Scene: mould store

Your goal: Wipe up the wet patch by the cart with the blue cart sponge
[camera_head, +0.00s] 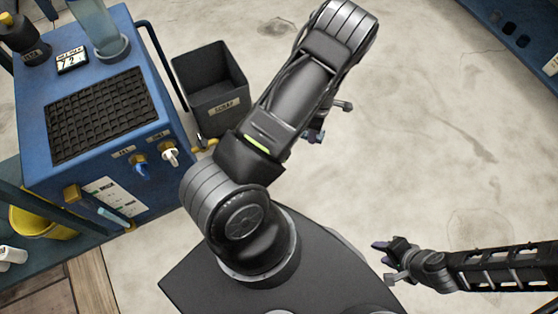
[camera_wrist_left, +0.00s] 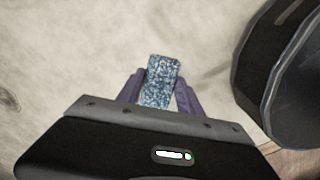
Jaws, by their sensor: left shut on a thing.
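My left gripper (camera_wrist_left: 159,82) is shut on a speckled blue sponge (camera_wrist_left: 163,72), which sticks out past its purple fingers over the pale floor. In the head view my left arm hides most of this gripper; only a bit of purple finger (camera_head: 316,136) shows, and the sponge is hidden. My right gripper (camera_head: 382,261) is low at the right, its fingers apart and empty, above the floor. The blue cart (camera_head: 35,92) stands at the left. Faint rounded marks show on the floor at the right (camera_head: 480,228) and top (camera_head: 276,27); I cannot tell whether either is wet.
The cart carries a black grid mat (camera_head: 102,113), a bottle and taps (camera_head: 169,155). A yellow bucket (camera_head: 40,222) is at the lower left. The middle and right floor (camera_head: 430,120) is clear.

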